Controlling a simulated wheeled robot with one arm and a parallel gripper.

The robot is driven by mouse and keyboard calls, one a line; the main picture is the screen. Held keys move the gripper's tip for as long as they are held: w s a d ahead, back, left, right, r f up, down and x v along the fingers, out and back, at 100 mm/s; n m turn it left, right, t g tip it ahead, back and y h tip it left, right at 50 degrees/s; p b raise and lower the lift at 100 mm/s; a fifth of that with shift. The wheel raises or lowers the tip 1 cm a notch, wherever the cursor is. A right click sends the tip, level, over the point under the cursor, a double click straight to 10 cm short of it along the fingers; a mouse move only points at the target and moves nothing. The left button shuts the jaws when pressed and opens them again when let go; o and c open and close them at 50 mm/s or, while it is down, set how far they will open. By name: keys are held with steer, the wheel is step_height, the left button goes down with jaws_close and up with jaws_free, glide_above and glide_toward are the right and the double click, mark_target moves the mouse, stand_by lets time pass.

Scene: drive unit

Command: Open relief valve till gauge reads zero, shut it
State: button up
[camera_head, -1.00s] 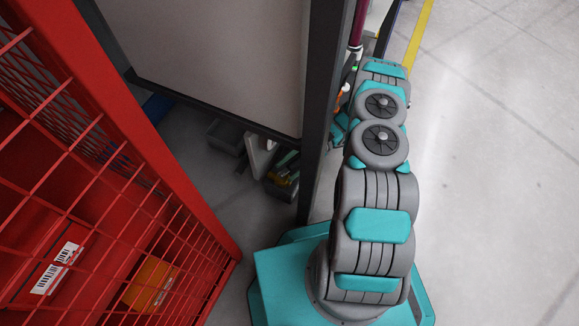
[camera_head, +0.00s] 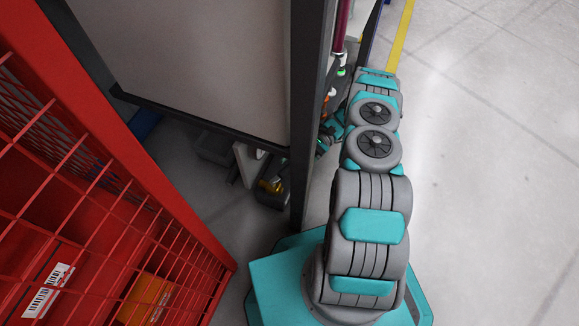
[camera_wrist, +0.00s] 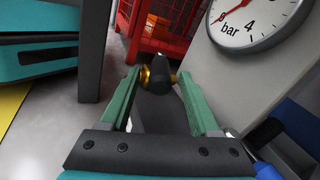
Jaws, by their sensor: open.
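In the wrist view my gripper (camera_wrist: 160,73) has its two green fingers apart. A dark valve handle with a brass fitting (camera_wrist: 146,77), which looks like the relief valve, shows between the fingertips. I cannot tell whether the fingers touch it. In the head view my arm hides most of the gripper, and the gauge face does not show.
A red mesh cage (camera_head: 120,170) stands at the left, with boxes inside. A dark post (camera_head: 306,120) and a grey panel (camera_head: 200,60) stand close beside my arm. Bins (camera_head: 270,185) sit on the floor behind the post. The floor at the right is clear.

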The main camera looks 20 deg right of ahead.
steer(key=shift+w+d+b, duration=0.3)
steer(key=shift+d, duration=0.35)
steer(key=shift+w+d+r, duration=0.1)
steer(key=shift+d, duration=0.05)
